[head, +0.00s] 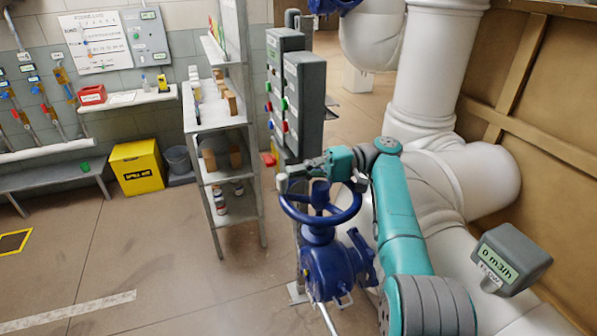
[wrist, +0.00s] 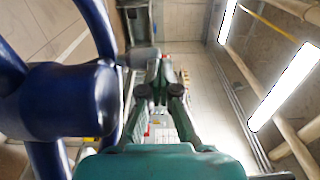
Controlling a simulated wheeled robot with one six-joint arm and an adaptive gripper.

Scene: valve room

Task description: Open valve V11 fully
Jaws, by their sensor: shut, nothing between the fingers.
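A blue handwheel (head: 318,222) sits on top of a blue valve body (head: 332,270) in the lower middle of the head view. I see no V11 label on it. In the wrist view the handwheel (wrist: 65,100) is large and close at the left, with hub and rim showing. My gripper (head: 290,179) is at the wheel's far left side, at about rim height. In the wrist view my gripper (wrist: 160,58) has its fingers brought together, with nothing held. The wheel lies beside the fingers; I cannot tell whether they touch it. My arm hides part of the wheel's right side.
A flow display (head: 497,257) at the right reads 0 m3/h. Large white pipes (head: 430,70) stand behind my arm. Grey control boxes (head: 303,100) rise behind the wheel. A shelf rack (head: 215,125) and a yellow spill kit bin (head: 137,167) stand left.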

